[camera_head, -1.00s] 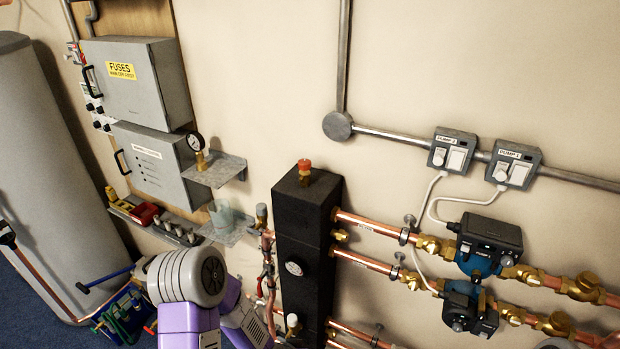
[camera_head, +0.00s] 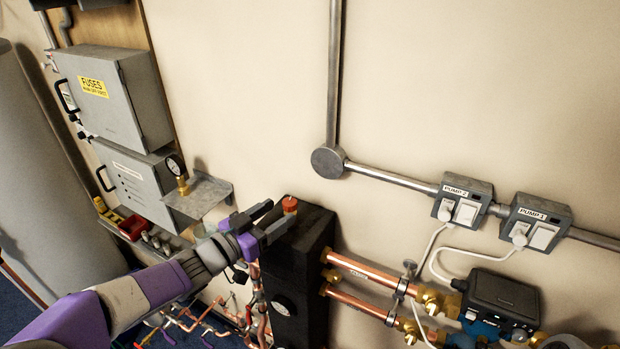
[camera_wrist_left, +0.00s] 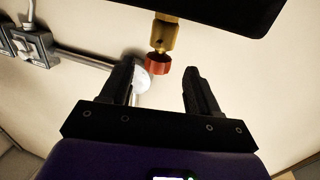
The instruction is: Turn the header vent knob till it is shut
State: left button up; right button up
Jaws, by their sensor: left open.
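The red header vent knob (camera_head: 289,204) sits on a brass fitting on top of the tall black header (camera_head: 312,232). In the left wrist view the knob (camera_wrist_left: 157,65) and its brass stem (camera_wrist_left: 163,36) show upside down, in line with the gap between my fingers. My left gripper (camera_head: 278,215) is open, its fingertips close to the knob on its left side in the head view. In the left wrist view a finger (camera_wrist_left: 118,80) lies to each side of the gap, and neither visibly touches the knob. My right gripper is not in view.
A pressure gauge (camera_head: 177,168) stands on a grey wall shelf (camera_head: 205,196) left of my gripper. Copper pipes (camera_head: 362,268) run right from the header towards a pump (camera_head: 500,297). Bare wall is behind the header, and a conduit (camera_head: 390,177) crosses to the right.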

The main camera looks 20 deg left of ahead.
aim_at(295, 199)
pick_arm(q)
jog(key=shift+w+r, duration=0.2)
jog(key=shift+r, duration=0.05)
jog(key=shift+w+d+r, duration=0.1)
jog(key=shift+d, duration=0.05)
jog(key=shift+x, duration=3.05)
